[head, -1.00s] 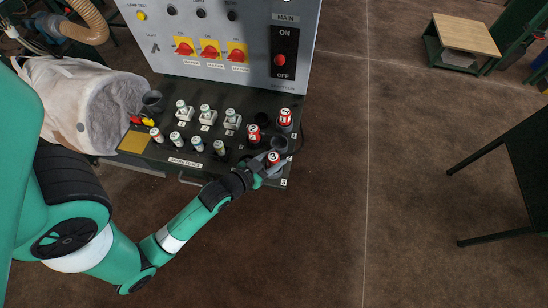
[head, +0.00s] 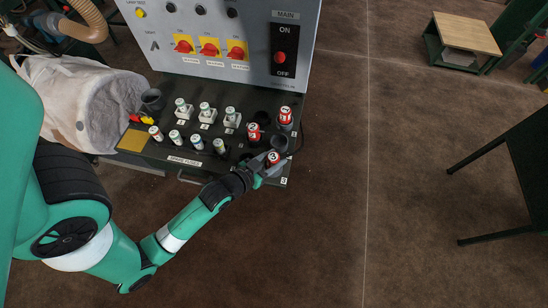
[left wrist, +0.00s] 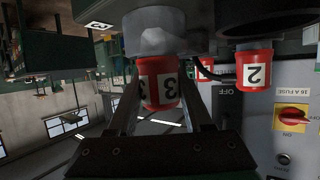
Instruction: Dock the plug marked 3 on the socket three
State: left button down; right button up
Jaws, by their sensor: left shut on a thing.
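The red plug marked 3 (head: 273,158) is in my left gripper (head: 268,166), at the front right corner of the dark panel. In the left wrist view the plug (left wrist: 160,86) shows its white label with a 3, between the two fingers of the gripper (left wrist: 160,100). One end of the plug meets a grey socket body (left wrist: 158,38); the view does not show how deep it sits. A small label 3 (head: 283,181) is on the panel beside this place, and a 3 label (left wrist: 98,25) also shows in the left wrist view. My right gripper is not in view.
Two other red plugs, one (head: 285,116) at the right edge and one (head: 253,132) further left, stand close by. An open dark socket (head: 279,143) lies just behind the gripper. Several spare fuses (head: 197,143) stand left. The switch cabinet (head: 230,30) rises behind.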

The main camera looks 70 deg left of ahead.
pick_arm(q)
jog(key=shift+f, duration=0.15)
jog(key=c, duration=0.6)
grip_release()
